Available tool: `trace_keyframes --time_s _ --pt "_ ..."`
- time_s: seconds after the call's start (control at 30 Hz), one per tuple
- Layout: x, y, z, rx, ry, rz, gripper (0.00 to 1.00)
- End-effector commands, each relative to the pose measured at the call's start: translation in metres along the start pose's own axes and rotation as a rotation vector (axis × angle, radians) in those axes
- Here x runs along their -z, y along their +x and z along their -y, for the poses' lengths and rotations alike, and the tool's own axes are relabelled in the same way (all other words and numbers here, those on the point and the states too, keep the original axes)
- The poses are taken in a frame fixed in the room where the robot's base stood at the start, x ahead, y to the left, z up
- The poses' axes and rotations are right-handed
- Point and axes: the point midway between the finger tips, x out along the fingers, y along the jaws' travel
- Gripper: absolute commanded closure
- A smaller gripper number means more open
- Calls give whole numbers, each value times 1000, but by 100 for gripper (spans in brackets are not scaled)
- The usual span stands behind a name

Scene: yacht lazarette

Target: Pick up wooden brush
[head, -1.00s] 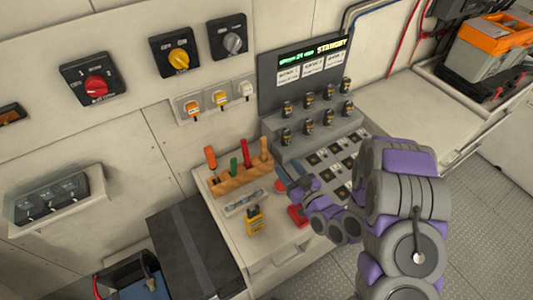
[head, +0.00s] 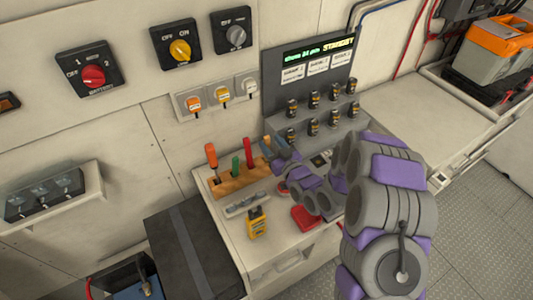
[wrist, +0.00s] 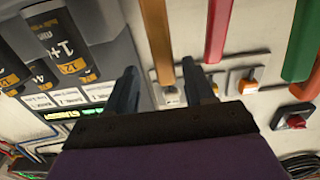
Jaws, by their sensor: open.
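The wooden brush shows in the wrist view as a tan handle (wrist: 155,35). In the head view it is mostly hidden behind my gripper, at the right end of a wooden rack (head: 232,184) on the counter. My gripper (head: 274,150) is open at that end of the rack. In the wrist view its two fingers appear on either side of the handle's tip. I cannot tell whether they touch it.
The rack also holds red (head: 248,153), green (head: 235,167) and orange (head: 211,155) handles. A yellow meter (head: 257,222) and a red object (head: 305,217) are on the counter. A panel with several black cylinders (head: 313,100) stands close right of the rack.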

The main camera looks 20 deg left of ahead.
Motion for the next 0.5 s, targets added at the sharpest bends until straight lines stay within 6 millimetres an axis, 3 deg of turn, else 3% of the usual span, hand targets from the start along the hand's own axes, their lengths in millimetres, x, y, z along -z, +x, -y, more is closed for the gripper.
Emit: trace_keyframes --time_s 0.3,0.5 --pt "-4 39 7 1 -2 -3 47" --pt "-4 45 6 0 -1 -1 47"
